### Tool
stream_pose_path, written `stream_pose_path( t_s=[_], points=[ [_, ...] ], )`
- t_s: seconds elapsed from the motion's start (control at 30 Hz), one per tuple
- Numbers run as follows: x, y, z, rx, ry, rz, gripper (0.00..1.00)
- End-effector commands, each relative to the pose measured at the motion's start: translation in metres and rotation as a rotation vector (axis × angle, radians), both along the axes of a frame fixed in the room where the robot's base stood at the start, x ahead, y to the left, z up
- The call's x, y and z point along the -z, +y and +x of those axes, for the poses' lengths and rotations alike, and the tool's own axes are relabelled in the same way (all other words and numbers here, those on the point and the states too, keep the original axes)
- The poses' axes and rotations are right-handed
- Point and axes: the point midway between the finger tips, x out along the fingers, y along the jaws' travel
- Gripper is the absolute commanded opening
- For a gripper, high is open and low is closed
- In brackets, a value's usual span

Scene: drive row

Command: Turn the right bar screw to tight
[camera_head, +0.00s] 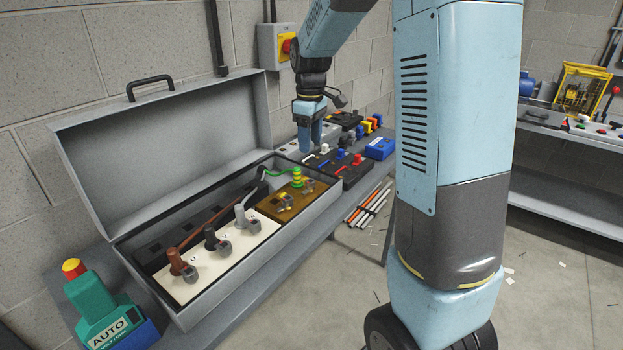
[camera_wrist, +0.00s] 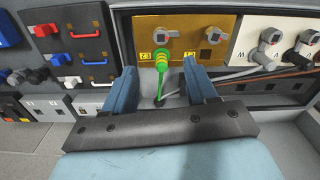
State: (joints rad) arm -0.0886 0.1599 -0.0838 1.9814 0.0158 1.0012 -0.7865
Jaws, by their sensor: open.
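The brown-gold plate (camera_head: 270,207) lies inside the open grey box, at its right end in the head view. It carries two grey screws; the right bar screw (camera_head: 307,185) is the farther one, and the left bar screw (camera_head: 284,201) is nearer. In the wrist view the order flips: the right one (camera_wrist: 160,33) is on the left, the other (camera_wrist: 212,35) on the right. A green-and-yellow lead end (camera_head: 297,178) stands by the right screw. My gripper (camera_head: 312,148) is open and empty, above the box's far right end. In the wrist view the lead end appears between its fingers.
A cream panel (camera_head: 215,262) with several cable terminals fills the box's left part. The raised lid (camera_head: 165,140) stands behind. A green AUTO device (camera_head: 98,305) is at left. Dark blocks with coloured switches (camera_head: 343,170) stand beyond the box. A green wire (camera_head: 277,171) crosses the box.

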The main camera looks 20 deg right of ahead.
Motion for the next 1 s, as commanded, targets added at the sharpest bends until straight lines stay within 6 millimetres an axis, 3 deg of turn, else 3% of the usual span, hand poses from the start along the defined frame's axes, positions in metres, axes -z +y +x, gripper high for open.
stream_pose_path(
  t_s=[0.6,0.8,1.0],
  points=[
    [0.103,0.001,-0.002,0.001,0.003,0.0,0.57],
    [0.121,0.001,-0.001,0.001,0.001,0.0,0.57],
    [0.127,0.001,-0.001,0.0,0.0,0.0,0.57]
  ],
)
